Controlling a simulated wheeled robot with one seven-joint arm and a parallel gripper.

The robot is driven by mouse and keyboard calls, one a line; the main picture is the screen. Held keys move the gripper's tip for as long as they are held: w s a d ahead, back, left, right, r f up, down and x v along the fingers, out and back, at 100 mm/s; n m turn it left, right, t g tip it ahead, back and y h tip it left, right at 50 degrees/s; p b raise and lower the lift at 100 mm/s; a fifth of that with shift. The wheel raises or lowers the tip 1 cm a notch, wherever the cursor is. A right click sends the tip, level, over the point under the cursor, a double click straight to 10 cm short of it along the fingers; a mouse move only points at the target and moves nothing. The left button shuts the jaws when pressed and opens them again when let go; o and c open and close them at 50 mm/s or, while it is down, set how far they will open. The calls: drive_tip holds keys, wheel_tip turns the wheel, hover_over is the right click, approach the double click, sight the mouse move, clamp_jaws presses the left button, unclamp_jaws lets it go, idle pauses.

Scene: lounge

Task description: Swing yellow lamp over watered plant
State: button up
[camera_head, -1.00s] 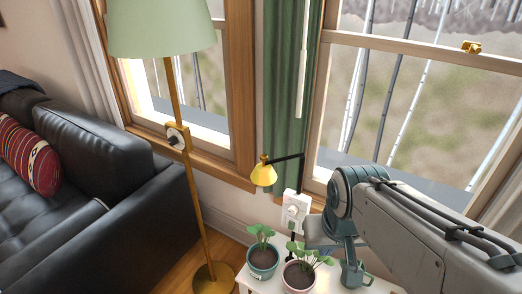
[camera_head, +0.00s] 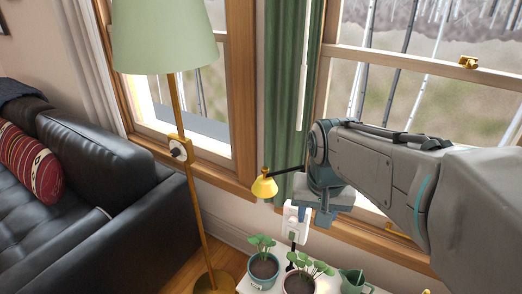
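The yellow lamp (camera_head: 264,186) hangs on a thin black arm by the window, left of my gripper. The right end of its arm is hidden behind my wrist. Two leafy plants stand on the white table below: one in a teal pot (camera_head: 262,270), one in a pale pink pot (camera_head: 298,284). The lamp is above and nearest the teal-potted plant. I cannot tell which plant is watered. My gripper (camera_head: 322,217) is raised above the table, right of the lamp, fingers pointing down. Its opening is not clear. A green watering can (camera_head: 353,281) stands on the table, apart from it.
A white wall box (camera_head: 295,220) with a dial is behind the plants. A tall floor lamp (camera_head: 190,185) with a pale green shade stands left. A black sofa (camera_head: 105,175) is further left. A green curtain (camera_head: 283,110) hangs behind the yellow lamp.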

drive_tip(key=w+a+r+m+g+p, duration=0.1)
drive_tip(key=w+a+r+m+p, duration=0.15)
drive_tip(key=w, duration=0.35)
drive_tip(key=w+a+r+m+p, duration=0.1)
drive_tip(key=w+a+r, duration=0.1)
drive_tip(key=w+r, duration=0.35)
drive_tip(key=m+g+p, duration=0.1)
drive_tip(key=m+p, duration=0.3)
drive_tip(key=m, duration=0.1)
approach(265, 167)
drive_tip(key=shift+n, duration=0.25)
wheel_tip(265, 167, down, 11)
drive_tip(key=shift+d+r+p, duration=0.1)
drive_tip(key=shift+r+p, duration=0.05)
drive_tip(key=shift+p, duration=0.55)
clamp_jaws()
